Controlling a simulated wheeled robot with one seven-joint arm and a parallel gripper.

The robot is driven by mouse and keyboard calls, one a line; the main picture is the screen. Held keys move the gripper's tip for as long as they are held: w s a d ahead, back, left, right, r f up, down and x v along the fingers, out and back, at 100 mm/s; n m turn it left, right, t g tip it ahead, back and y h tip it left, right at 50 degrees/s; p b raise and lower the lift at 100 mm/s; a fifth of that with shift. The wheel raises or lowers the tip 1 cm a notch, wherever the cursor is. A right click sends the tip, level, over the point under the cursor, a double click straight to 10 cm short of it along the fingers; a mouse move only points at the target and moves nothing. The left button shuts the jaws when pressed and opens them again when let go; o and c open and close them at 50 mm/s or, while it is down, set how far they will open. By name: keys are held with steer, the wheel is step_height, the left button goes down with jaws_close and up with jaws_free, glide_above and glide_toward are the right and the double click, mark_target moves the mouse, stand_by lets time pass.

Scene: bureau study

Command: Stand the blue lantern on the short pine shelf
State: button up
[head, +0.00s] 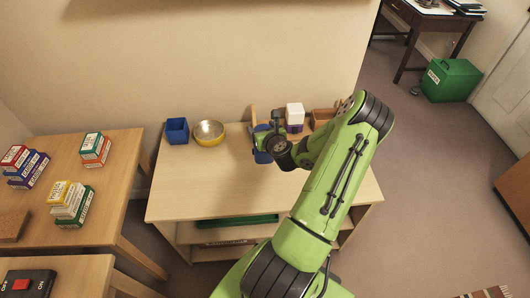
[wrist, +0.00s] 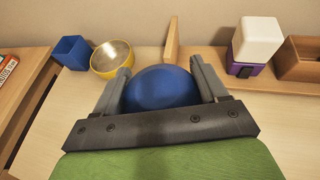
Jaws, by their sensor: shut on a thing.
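The blue lantern (wrist: 165,88) shows in the wrist view as a rounded blue top between the two fingers of my gripper (wrist: 163,90). My gripper is shut on it. In the head view a bit of the blue lantern (head: 261,157) shows under my gripper (head: 264,142), over the middle of a pale wooden shelf unit (head: 205,185). My wrist hides much of the lantern there. I cannot tell whether its base touches the unit's top.
On the unit's top stand a blue square cup (head: 177,131), a yellow-rimmed bowl (head: 208,133), a white-and-purple object (head: 295,116) and a brown wooden box (head: 323,117). An upright wooden piece (wrist: 172,45) is just behind the lantern. The top's front left is clear.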

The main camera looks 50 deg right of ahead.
step_height(320, 180, down, 6)
steer(key=b, duration=0.2)
steer(key=shift+r+b, duration=0.1)
steer(key=shift+b, duration=0.25)
steer(key=shift+r, duration=0.15)
steer(key=shift+w, duration=0.1)
steer(key=o, duration=1.7)
